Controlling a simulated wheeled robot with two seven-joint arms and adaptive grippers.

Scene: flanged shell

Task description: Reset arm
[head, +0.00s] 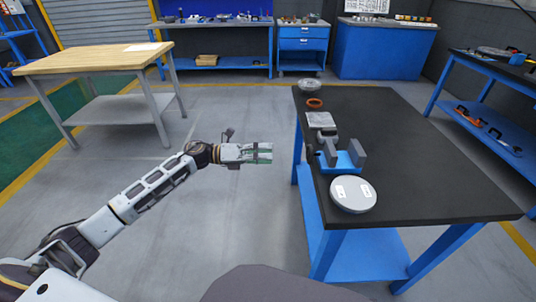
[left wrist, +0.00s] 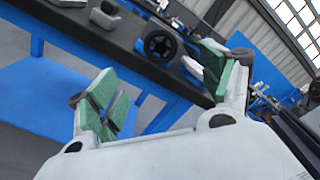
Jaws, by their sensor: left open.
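My left arm reaches in from the left in the head view, and its gripper (head: 258,153) hangs over the open floor, left of the black-topped table (head: 420,170). In the left wrist view the two green-padded fingers of this gripper (left wrist: 160,90) stand wide apart with nothing between them. The table edge and a black handwheel (left wrist: 160,45) show beyond the fingers. My right gripper is not in view.
On the black table are a round grey flanged part (head: 353,194), a blue vise (head: 343,159), a grey block (head: 321,120), an orange ring (head: 315,103) and a grey bowl-like part (head: 309,86). A wooden-topped table (head: 95,60) stands back left. Floor between the tables is clear.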

